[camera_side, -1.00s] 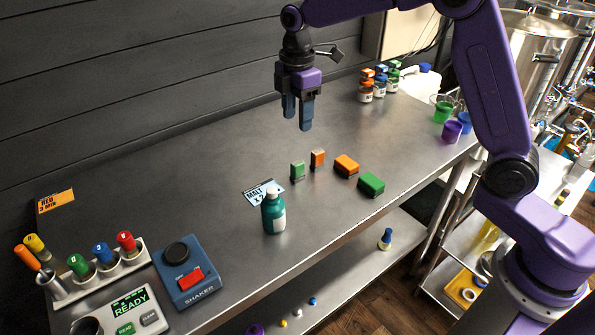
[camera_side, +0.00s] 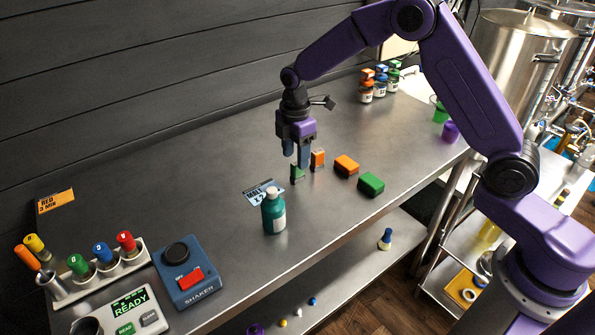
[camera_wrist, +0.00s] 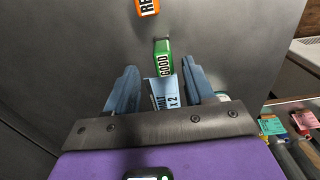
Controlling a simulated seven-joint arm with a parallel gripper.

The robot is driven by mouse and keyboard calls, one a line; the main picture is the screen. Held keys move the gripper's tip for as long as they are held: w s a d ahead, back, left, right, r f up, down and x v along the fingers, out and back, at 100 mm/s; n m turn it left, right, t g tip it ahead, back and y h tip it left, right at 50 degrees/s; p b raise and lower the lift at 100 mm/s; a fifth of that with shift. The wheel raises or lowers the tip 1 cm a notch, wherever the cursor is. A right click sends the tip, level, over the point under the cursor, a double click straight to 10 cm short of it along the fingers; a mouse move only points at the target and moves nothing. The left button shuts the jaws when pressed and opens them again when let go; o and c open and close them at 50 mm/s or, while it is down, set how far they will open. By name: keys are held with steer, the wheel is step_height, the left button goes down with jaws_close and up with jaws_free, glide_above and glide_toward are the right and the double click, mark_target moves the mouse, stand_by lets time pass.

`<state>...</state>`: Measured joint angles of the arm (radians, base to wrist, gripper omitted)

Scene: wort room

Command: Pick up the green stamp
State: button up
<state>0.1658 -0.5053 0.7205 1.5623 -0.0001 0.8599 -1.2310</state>
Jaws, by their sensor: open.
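The green stamp (camera_side: 297,175) stands upright on the steel bench, its upper part partly hidden by my fingers in the side view. In the wrist view the green stamp (camera_wrist: 163,58), lettered GOOD, lies just beyond the gap between the fingers. My gripper (camera_side: 297,160) points down with its blue-grey fingers apart. It is over or close beside the stamp; whether the fingers touch it cannot be told. In the wrist view my gripper (camera_wrist: 159,72) is open with nothing held between its fingers.
An orange stamp (camera_side: 318,160) stands close behind on the right. Orange (camera_side: 347,166) and green (camera_side: 371,185) blocks lie further right. A teal bottle (camera_side: 273,213) and a blue MALT card (camera_side: 262,192) are at front left. Bench left of the gripper is clear.

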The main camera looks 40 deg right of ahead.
mark_target(297, 170)
steer(key=shift+s+d+f, duration=0.1)
steer(key=shift+s+f, duration=0.05)
steer(key=shift+f, duration=1.25)
steer(key=shift+s+f, duration=0.1)
steer(key=shift+f, duration=1.25)
jaws_close()
